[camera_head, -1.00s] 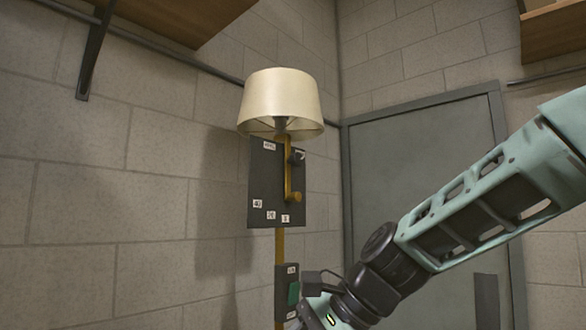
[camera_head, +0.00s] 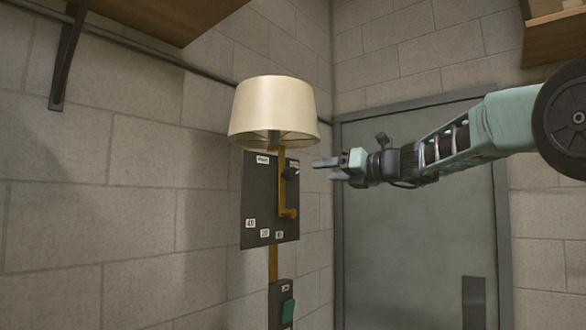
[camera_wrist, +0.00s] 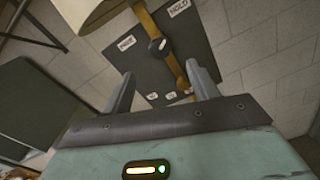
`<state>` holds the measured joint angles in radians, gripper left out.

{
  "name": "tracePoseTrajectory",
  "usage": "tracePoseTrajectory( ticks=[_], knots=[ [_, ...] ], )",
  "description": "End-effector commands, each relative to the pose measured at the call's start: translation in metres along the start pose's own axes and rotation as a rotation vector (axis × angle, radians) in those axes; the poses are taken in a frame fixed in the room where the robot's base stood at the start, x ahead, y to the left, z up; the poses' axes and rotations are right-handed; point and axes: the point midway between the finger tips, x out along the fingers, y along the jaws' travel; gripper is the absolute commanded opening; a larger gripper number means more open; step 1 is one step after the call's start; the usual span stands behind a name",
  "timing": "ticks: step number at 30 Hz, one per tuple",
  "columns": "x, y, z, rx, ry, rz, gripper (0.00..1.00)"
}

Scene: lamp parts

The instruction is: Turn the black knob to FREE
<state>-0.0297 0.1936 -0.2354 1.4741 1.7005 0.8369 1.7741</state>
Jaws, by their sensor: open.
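The black knob (camera_head: 290,174) sits near the top right of the dark panel (camera_head: 262,205), under the lampshade. In the wrist view the knob (camera_wrist: 158,46) bears a white mark, between the FREE label (camera_wrist: 126,43) and the HOLD label (camera_wrist: 179,8). The mark slants; I cannot tell exactly which label it points to. My gripper (camera_head: 328,168) is open and empty, just right of the knob and apart from it in the head view. In the wrist view the knob appears beyond and between my fingertips (camera_wrist: 159,70).
A brass lever (camera_head: 287,212) runs down the panel beside the knob, with small number labels below. The cream lampshade (camera_head: 273,108) hangs just above. A box with a green switch (camera_head: 288,310) is lower on the pole. A grey door (camera_head: 410,245) stands behind my arm.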

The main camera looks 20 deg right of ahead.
Motion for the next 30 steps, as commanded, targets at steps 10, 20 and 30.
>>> tracePoseTrajectory(
  ticks=[10,20,30],
  knots=[
    [0.074,0.002,0.003,0.000,0.004,0.002,0.59],
    [0.116,0.001,0.001,-0.001,0.002,0.001,0.59],
    [0.120,0.001,-0.001,-0.001,0.001,0.001,0.59]
  ],
)
